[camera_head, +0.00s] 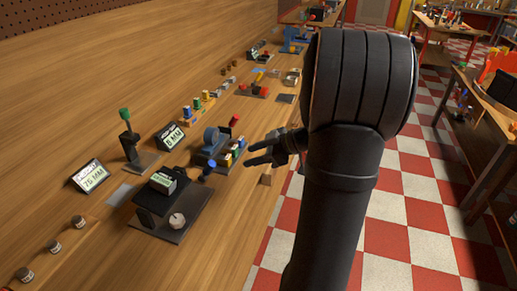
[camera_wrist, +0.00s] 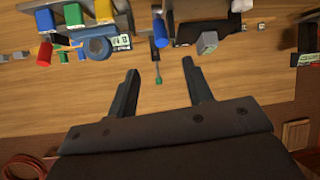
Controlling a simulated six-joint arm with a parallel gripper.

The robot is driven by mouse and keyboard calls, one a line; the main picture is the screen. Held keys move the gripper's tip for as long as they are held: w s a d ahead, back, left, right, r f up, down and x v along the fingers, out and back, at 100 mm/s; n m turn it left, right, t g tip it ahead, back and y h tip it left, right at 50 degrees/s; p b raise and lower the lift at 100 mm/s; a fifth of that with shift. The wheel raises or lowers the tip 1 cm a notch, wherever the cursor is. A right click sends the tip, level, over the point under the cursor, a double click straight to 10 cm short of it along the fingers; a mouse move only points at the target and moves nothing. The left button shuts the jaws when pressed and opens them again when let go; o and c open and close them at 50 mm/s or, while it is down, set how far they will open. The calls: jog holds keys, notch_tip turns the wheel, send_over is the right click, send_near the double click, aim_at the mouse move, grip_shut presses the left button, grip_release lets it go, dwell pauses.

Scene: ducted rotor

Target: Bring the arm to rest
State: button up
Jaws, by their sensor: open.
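My gripper (camera_head: 262,152) shows in the head view beyond my dark arm, above the front part of the wooden bench. Its two fingers are apart with nothing between them. In the wrist view my gripper (camera_wrist: 160,84) is also open and empty, and its fingers point over the bench top. A green-topped upright tool (camera_wrist: 157,72) appears beyond and between the fingertips, apart from them. My arm hides part of the bench edge and floor in the head view.
The bench (camera_head: 80,253) holds a blue tape dispenser (camera_head: 211,142), a black stand (camera_head: 165,205), a 75 MM sign (camera_head: 91,176), an 8 MM sign (camera_head: 169,136) and a green-handled lever (camera_head: 129,140). Red-and-white floor (camera_head: 405,235) lies right, with other tables (camera_head: 490,120) beyond.

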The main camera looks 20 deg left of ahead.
aim_at(209, 168)
jog(key=x, duration=1.7)
jog(key=shift+s+a+f, duration=0.1)
jog(key=shift+a+f, duration=0.05)
